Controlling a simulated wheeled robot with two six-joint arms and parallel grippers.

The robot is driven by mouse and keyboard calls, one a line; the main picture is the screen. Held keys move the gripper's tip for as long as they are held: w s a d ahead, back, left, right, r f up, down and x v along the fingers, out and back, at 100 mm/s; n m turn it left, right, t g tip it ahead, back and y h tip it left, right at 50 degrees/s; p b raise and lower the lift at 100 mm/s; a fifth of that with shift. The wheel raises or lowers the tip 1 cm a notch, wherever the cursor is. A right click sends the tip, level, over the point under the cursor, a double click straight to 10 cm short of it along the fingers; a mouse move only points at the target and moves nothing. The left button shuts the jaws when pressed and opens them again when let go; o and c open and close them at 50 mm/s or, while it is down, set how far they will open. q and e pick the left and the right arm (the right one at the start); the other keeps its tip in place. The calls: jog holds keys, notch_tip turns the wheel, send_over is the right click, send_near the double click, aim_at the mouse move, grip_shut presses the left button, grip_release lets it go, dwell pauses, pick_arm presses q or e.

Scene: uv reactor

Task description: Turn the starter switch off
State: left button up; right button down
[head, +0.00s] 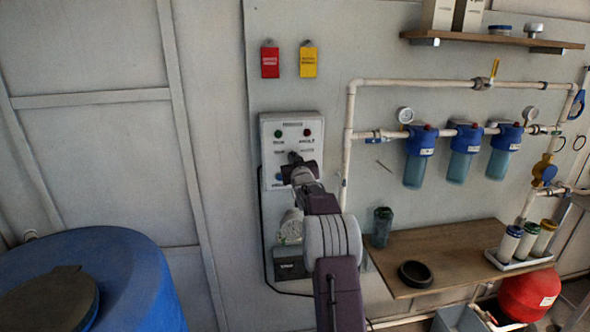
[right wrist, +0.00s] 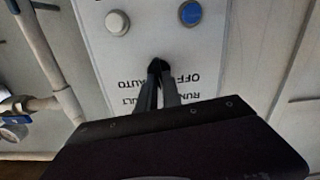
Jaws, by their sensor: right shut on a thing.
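The starter switch is a small black knob (right wrist: 158,64), largely hidden by my fingers. In the right wrist view the panel is upside down, and my right gripper (right wrist: 159,78) is shut on the knob. The labels AUTO and OFF show either side of it. Which way the knob points cannot be told. My left gripper is out of view.
A white button (right wrist: 117,22) and a blue button (right wrist: 190,13) sit close to the knob. White pipes (head: 348,140) and blue filter housings (head: 420,141) are to the right. A wooden bench (head: 440,250) is below them. A blue barrel (head: 130,270) stands at left.

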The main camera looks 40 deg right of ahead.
jog(key=shift+a+n+b, duration=0.15)
jog(key=shift+n+b, duration=1.5)
jog(key=shift+n, duration=0.65)
jog(key=c, duration=1.5)
grip_release()
jog(key=b+v, duration=0.4)
jog(key=v, duration=0.5)
jog(key=shift+b, duration=0.35)
